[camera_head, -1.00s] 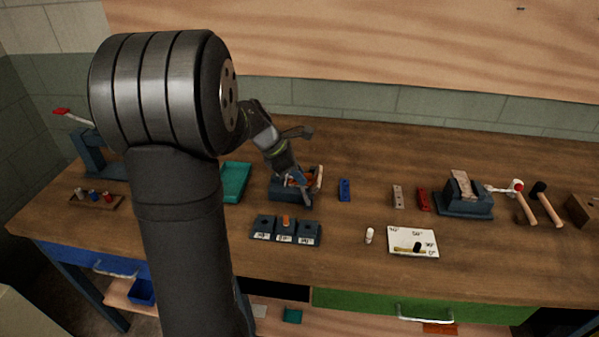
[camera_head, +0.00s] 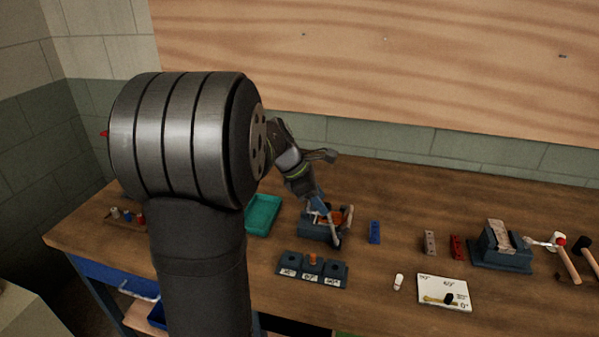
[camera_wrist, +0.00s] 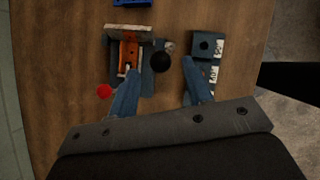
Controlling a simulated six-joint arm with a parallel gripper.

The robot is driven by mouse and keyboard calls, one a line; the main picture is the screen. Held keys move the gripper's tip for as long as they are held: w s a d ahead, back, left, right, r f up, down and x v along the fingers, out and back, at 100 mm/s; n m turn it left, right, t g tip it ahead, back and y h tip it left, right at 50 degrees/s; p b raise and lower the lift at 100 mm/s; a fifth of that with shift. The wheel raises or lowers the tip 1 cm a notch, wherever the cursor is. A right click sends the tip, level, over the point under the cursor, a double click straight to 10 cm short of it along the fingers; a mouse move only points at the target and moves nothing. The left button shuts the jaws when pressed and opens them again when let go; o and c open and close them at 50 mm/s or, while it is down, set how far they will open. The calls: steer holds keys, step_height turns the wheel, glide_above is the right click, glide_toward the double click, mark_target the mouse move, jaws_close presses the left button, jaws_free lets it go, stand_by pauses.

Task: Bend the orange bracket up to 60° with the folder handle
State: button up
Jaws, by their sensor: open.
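The dark blue bending folder (camera_head: 318,234) stands on the bench, partly hidden by my gripper. The orange bracket (camera_wrist: 130,50) lies in it in the wrist view; its bend angle cannot be told. A black ball knob (camera_wrist: 160,62) sits beside the folder, and a red ball (camera_wrist: 104,91) lies near the left finger. I cannot tell for sure which knob belongs to the folder handle. My gripper (camera_wrist: 161,84) is open, its blue fingers wide apart, the left one over the folder's edge and the right one by the labelled blocks. It also shows in the head view (camera_head: 318,205).
A row of labelled dark blocks (camera_head: 290,268) with an orange peg (camera_head: 312,258) stands in front of the folder. A teal tray (camera_head: 262,214) is left, a blue part (camera_head: 374,232) right.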

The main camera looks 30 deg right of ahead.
steer(key=v, duration=1.2)
steer(key=shift+f, duration=0.1)
steer(key=x, duration=1.7)
steer(key=shift+s+d+f, duration=0.1)
steer(key=shift+d+f, duration=0.05)
